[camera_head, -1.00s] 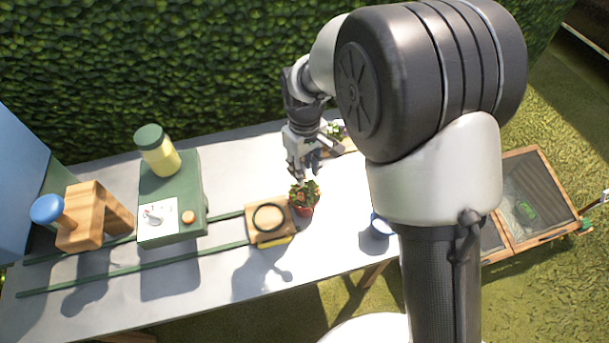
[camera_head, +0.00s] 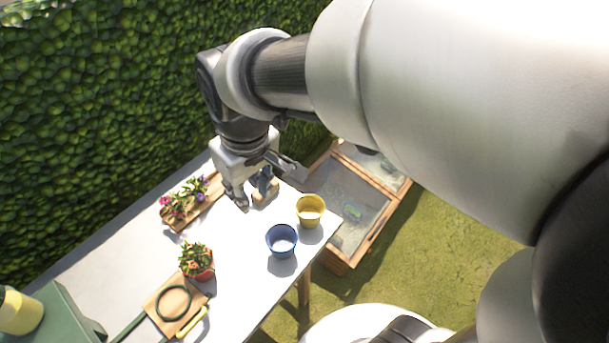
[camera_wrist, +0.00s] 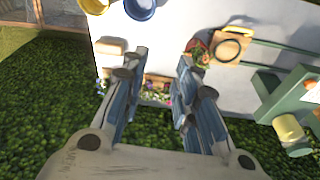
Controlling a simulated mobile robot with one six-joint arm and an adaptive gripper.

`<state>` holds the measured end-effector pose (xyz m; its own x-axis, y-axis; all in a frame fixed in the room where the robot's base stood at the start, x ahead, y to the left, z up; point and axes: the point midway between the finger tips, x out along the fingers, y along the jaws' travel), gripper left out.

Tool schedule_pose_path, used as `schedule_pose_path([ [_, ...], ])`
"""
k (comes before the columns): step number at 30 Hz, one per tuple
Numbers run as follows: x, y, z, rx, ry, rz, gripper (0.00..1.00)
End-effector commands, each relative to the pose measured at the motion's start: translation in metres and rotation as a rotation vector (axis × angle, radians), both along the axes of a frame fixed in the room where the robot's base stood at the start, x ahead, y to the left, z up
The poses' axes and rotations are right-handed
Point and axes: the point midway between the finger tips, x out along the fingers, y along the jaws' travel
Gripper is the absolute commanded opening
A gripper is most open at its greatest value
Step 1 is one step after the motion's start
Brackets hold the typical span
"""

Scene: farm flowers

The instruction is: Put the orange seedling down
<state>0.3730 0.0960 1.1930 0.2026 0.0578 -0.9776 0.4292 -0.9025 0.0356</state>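The potted plant with orange-red flowers and green leaves (camera_head: 196,255) stands upright in a terracotta pot on the table, beside the wooden board with the dark ring. It also shows in the wrist view (camera_wrist: 201,57), beyond the right-hand fingers. My gripper (camera_head: 256,195) is well away from it, over the far right end of the table. In the wrist view my gripper (camera_wrist: 160,65) has its fingers spread wide with nothing held between them.
A wooden tray (camera_head: 208,212) holds pink and purple flowers. A blue pot (camera_head: 281,240) and a yellow pot (camera_head: 309,211) stand near the right edge. A small wooden block (camera_head: 265,195) is by my gripper. The wooden board (camera_head: 168,309) and green machine (camera_head: 52,318) lie left. A hedge (camera_head: 100,100) rises behind.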

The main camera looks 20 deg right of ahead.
Motion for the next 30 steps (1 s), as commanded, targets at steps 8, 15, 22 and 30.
schedule_pose_path([
  [8,-0.094,-0.078,0.029,0.057,-0.134,-0.314,0.28],
  [15,-0.131,-0.097,0.023,0.077,-0.184,-0.434,0.28],
  [22,-0.134,-0.098,0.022,0.079,-0.187,-0.444,0.28],
  [30,-0.134,-0.098,0.022,0.078,-0.187,-0.442,0.28],
])
